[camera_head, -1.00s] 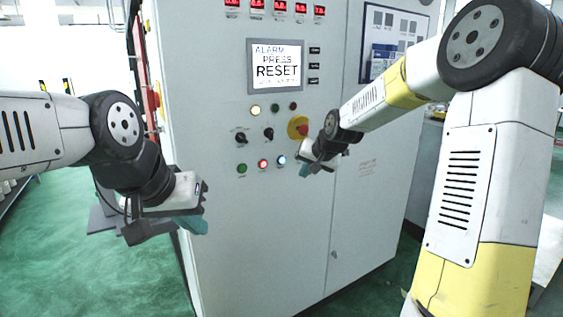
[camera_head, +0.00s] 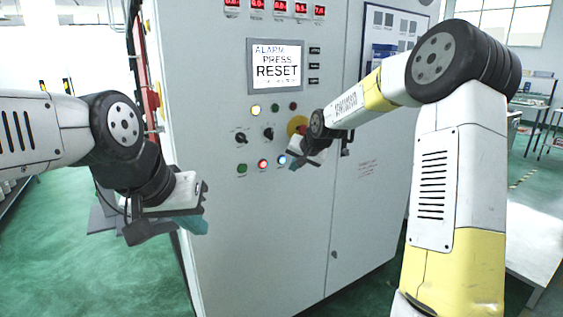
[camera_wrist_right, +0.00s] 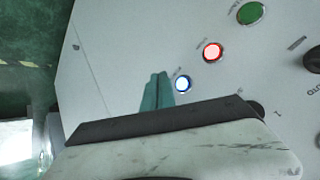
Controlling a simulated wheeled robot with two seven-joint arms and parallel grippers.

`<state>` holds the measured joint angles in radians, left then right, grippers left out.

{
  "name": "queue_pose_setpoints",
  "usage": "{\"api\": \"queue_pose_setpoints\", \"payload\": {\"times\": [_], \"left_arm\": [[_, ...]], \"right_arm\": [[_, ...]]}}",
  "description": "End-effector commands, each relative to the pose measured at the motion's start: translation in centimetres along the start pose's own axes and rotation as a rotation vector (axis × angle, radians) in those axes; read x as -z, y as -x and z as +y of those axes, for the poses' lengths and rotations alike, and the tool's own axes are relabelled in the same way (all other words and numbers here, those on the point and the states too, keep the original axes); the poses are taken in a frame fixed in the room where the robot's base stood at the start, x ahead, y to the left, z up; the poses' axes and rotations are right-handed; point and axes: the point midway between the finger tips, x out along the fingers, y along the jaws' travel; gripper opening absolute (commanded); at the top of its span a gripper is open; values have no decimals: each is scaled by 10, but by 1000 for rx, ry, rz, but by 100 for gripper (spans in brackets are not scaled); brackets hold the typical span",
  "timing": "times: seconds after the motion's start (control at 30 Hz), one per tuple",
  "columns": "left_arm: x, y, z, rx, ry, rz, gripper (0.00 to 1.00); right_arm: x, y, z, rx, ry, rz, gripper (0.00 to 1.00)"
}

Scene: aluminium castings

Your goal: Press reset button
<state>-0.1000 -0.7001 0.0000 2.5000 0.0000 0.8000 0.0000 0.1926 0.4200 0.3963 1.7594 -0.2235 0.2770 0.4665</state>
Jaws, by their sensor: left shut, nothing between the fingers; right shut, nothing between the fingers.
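The grey control cabinet (camera_head: 255,215) has a screen (camera_head: 276,66) reading "ALARM PRESS RESET". Its lower button row holds a green button (camera_head: 242,169), a lit red button (camera_head: 262,164) and a blue-white lit button (camera_head: 282,160). The button labels are too small to read. My right gripper (camera_head: 293,164) is shut and empty in front of the panel, close to the blue-lit button. In the right wrist view, its teal fingertips (camera_wrist_right: 158,88) appear just left of the blue-lit button (camera_wrist_right: 183,84); contact cannot be told. My left gripper (camera_head: 190,225) is shut and empty, left of the panel.
A yellow-ringed red stop button (camera_head: 297,126) is partly hidden behind my right wrist. Black rotary switches (camera_head: 268,133) and small lamps (camera_head: 256,110) sit above the button row. Green floor (camera_head: 60,250) lies open on the left.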

Motion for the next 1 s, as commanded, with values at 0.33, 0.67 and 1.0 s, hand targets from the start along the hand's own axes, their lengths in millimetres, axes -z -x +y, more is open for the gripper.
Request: {"api": "queue_pose_setpoints", "payload": {"times": [0.33, 0.67, 1.0], "left_arm": [[0, 0, 0, 0, 0, 0, 0], [0, 0, 0, 0, 0, 0, 0], [0, 0, 0, 0, 0, 0, 0]], "right_arm": [[16, -22, -16, 0, 0, 0, 0], [18, -24, -17, -1, -1, 0, 0], [18, -24, -17, -1, -1, 0, 0]]}}
